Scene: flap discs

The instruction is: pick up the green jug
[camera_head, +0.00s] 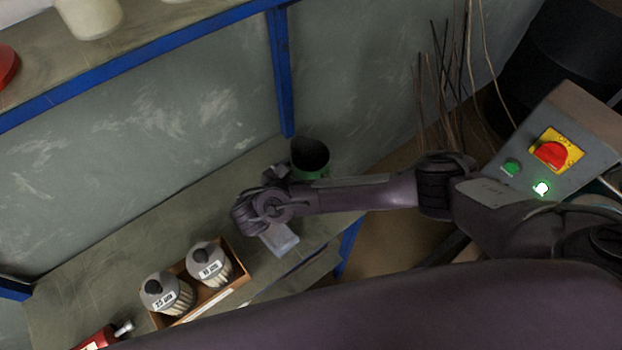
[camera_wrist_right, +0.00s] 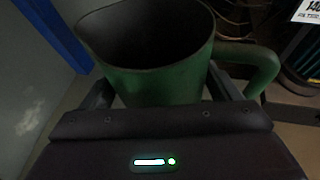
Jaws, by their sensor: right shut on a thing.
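The green jug (camera_head: 310,158) stands upright at the right end of the lower shelf in the head view, partly hidden behind my right arm. In the right wrist view the green jug (camera_wrist_right: 160,78) fills the upper middle, its dark open mouth towards the camera and its handle to the right. My right gripper (camera_head: 275,174) is at the jug's near left side in the head view. In the right wrist view the right gripper (camera_wrist_right: 172,98) has a finger on either side of the jug's body and is shut on it. My left gripper is not in view.
A wooden box (camera_head: 238,270) with two labelled grey-topped bottles sits on the lower shelf (camera_head: 130,240). A pale block (camera_head: 279,239) lies below my right wrist. A blue post (camera_head: 281,75) rises behind the jug. A grey switch box (camera_head: 555,140) is at the right.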

